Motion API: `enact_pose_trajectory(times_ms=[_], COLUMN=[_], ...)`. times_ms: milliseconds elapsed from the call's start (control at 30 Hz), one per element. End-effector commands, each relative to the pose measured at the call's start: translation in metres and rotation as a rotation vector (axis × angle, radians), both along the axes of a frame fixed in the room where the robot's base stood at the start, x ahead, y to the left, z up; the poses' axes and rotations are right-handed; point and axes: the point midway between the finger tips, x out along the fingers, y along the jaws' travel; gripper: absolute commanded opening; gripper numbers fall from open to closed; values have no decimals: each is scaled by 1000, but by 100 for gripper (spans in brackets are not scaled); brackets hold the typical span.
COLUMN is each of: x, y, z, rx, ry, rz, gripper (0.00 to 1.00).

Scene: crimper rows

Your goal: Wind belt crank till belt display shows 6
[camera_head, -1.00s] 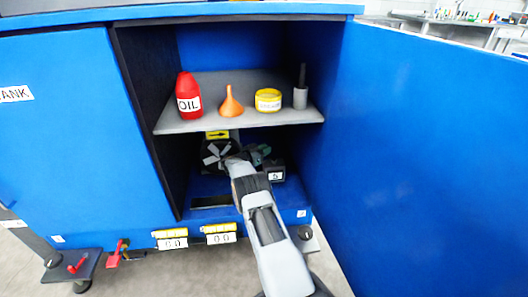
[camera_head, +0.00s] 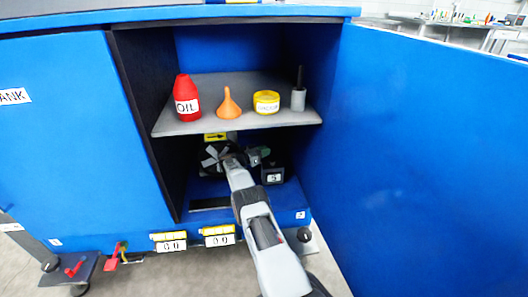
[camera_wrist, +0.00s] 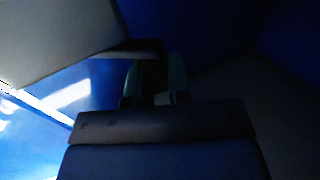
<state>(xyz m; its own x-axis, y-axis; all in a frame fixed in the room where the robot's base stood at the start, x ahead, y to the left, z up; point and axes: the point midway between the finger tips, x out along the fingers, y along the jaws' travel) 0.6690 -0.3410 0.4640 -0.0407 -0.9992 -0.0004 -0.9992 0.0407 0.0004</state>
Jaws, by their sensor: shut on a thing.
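The crank mechanism, with a spoked dark wheel (camera_head: 214,155), sits low inside the blue cabinet, under the grey shelf. A small dark display box (camera_head: 272,176) to its right shows a digit that looks like 5. My gripper (camera_head: 258,155) is inside this lower space, beside the wheel and above the display box. In the wrist view my gripper (camera_wrist: 155,82) is shut on a dark part between its pale green fingers, which I take to be the crank's handle. The crank's arm is mostly hidden by my arm and shadow.
The shelf (camera_head: 180,127) above holds a red oil bottle (camera_head: 186,98), an orange funnel (camera_head: 228,104), a yellow tin (camera_head: 266,103) and a grey pot (camera_head: 298,98). The open blue door (camera_head: 430,160) stands close on the right. Two 00 counters (camera_head: 171,245) hang below.

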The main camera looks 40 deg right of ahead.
Motion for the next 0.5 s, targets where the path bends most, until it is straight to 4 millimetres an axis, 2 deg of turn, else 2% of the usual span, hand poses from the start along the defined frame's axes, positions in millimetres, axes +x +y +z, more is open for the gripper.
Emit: enact_pose_trajectory(times_ms=[33, 67, 300, 500], x=[0, 0, 0, 0], y=[-1, -1, 0, 0], z=[1, 1, 1, 0], rx=[-2, -2, -1, -1], ry=[-1, -1, -1, 0], rz=[0, 0, 0, 0], gripper=[0, 19, 42, 44])
